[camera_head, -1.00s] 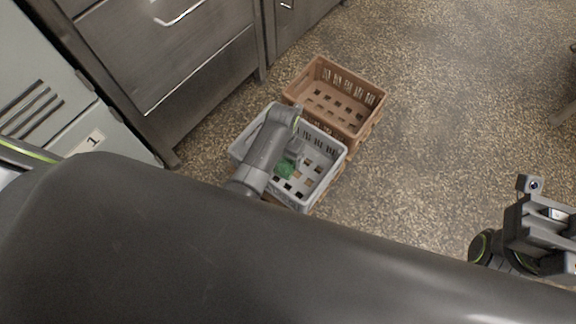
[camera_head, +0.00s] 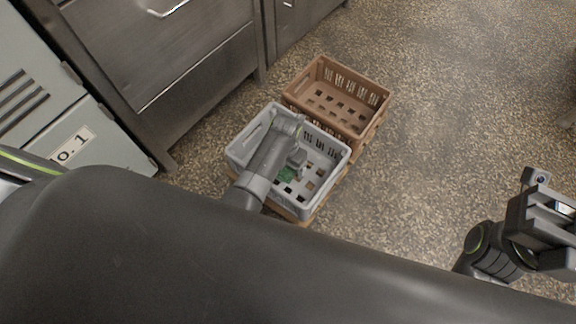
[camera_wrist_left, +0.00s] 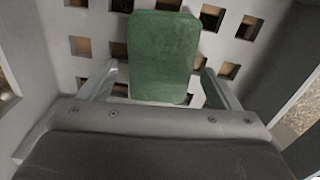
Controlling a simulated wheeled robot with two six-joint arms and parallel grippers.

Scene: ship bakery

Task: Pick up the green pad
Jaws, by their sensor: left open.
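The green pad (camera_wrist_left: 163,55) lies on the floor of the grey crate (camera_head: 327,146). In the head view only a small part of the pad (camera_head: 287,174) shows beside my left arm. My left gripper (camera_head: 296,160) reaches down into the grey crate. In the left wrist view the left gripper (camera_wrist_left: 160,80) is open, with one finger on each side of the pad's near end. Whether the fingers touch the pad cannot be told. My right gripper (camera_head: 549,215) is at the right edge, away from the crates; its fingers are not clear.
A brown crate (camera_head: 373,92), seemingly empty, stands just behind the grey one. Metal drawer cabinets (camera_head: 190,60) and a pale numbered cabinet (camera_head: 80,135) are at the left. The speckled floor (camera_head: 455,130) to the right is clear.

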